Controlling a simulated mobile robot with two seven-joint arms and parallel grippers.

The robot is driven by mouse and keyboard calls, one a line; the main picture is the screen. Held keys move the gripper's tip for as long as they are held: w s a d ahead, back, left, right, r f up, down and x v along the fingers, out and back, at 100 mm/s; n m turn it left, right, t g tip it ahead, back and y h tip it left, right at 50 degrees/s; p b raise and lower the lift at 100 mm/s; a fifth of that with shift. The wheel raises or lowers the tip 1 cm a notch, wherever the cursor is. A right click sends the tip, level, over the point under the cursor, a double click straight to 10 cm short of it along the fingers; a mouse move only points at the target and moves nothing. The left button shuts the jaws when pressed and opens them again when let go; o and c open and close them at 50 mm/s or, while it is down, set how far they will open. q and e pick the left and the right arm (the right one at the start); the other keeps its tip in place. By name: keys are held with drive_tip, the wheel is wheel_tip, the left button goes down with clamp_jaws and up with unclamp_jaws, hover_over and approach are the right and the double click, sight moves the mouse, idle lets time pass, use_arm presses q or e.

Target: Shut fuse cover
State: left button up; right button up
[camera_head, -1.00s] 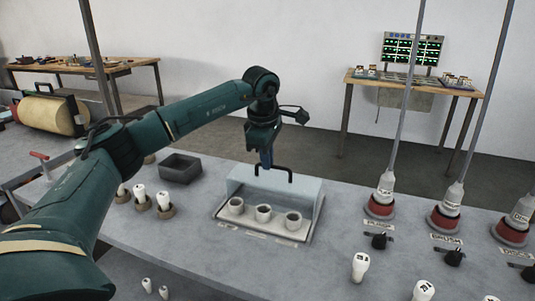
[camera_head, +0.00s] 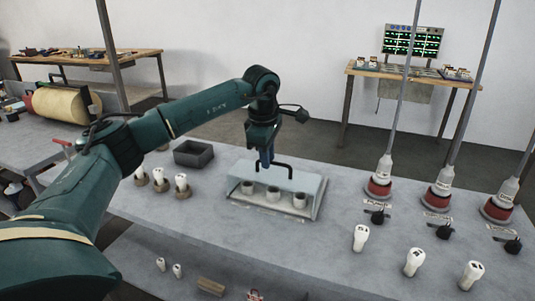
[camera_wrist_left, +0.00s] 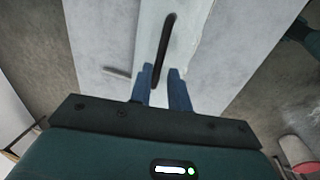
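The fuse cover (camera_head: 308,184) is a pale, see-through lid with a black bar handle (camera_head: 283,165) on top. It sits low over a light tray (camera_head: 262,212) with three grey round sockets (camera_head: 273,193) in it. I cannot tell whether its front edge touches the tray. My left gripper (camera_head: 265,163) points down at the left end of the handle. In the left wrist view its two blue fingers (camera_wrist_left: 162,73) are apart, with the near end of the handle (camera_wrist_left: 164,45) between their tips and gaps beside it. My right gripper is not in view.
White fuses in holders (camera_head: 161,180) and a dark open box (camera_head: 193,153) stand left of the tray. Red-based insulators with rods (camera_head: 379,187), black knobs (camera_head: 376,216) and loose white fuses (camera_head: 413,262) are on the right. The bench front (camera_head: 300,245) is clear.

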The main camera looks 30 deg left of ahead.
use_arm(q)
drive_tip(key=shift+o, duration=1.2)
wheel_tip(320, 180, up, 13)
drive_tip(key=s, duration=0.2)
drive_tip(key=shift+s+d, duration=0.2)
drive_tip(key=shift+d, duration=0.1)
